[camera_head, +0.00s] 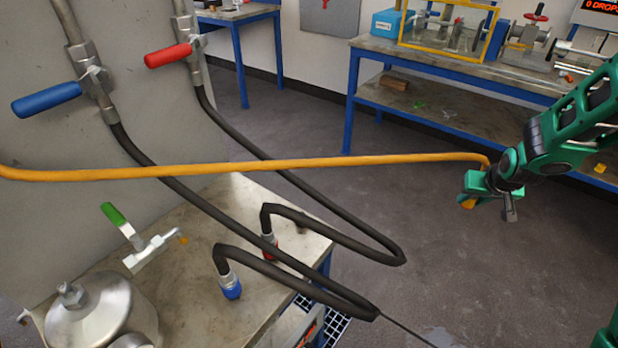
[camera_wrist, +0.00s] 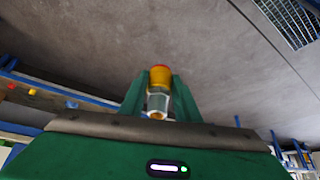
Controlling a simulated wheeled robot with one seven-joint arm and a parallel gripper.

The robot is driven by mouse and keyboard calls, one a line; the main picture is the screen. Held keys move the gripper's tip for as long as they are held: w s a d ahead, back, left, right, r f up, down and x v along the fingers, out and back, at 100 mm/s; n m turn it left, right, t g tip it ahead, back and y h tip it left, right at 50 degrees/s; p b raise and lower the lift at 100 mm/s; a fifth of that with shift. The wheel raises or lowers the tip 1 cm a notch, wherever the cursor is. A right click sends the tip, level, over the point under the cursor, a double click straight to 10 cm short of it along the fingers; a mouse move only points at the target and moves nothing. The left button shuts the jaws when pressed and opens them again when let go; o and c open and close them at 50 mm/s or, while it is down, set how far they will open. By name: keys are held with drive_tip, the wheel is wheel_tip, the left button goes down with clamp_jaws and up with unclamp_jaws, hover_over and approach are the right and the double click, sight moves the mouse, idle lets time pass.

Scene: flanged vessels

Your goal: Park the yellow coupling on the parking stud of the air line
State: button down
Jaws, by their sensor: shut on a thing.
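My gripper (camera_head: 476,192) is shut on the yellow coupling (camera_head: 468,203) and holds it in the air at the right, over the floor and clear of the bench. In the wrist view the coupling (camera_wrist: 158,77) sits between the two green fingers, with a red end and a pale metal part. The yellow air hose (camera_head: 250,168) runs from the gripper across the picture to the left edge. I cannot make out for certain which part is the air line's parking stud.
The near bench (camera_head: 205,215) bears a blue coupling (camera_head: 231,288) and a red coupling (camera_head: 268,248) on black hoses, a green-handled valve (camera_head: 125,225) and a metal vessel (camera_head: 95,315). Black hoses loop out past the bench's right edge. A blue-framed workbench (camera_head: 440,80) stands behind.

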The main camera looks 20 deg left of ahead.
drive_tip(key=shift+d, duration=0.25)
drive_tip(key=s+a+r+n+y, duration=0.1)
drive_tip(key=a+r+n+y, duration=0.2)
drive_tip(key=a, duration=1.1)
wheel_tip(320, 180, up, 11)
drive_tip(key=n+g+y, duration=0.2)
drive_tip(key=n+g, duration=0.2)
drive_tip(key=n, duration=0.6)
hover_over(304, 213)
drive_tip(key=shift+s+d+f, duration=0.1)
drive_tip(key=shift+s+d, duration=0.05)
drive_tip(key=shift+d, duration=0.05)
drive_tip(key=shift+d+f, duration=0.1)
drive_tip(key=shift+f, duration=2.65)
drive_tip(key=shift+f, duration=1.8)
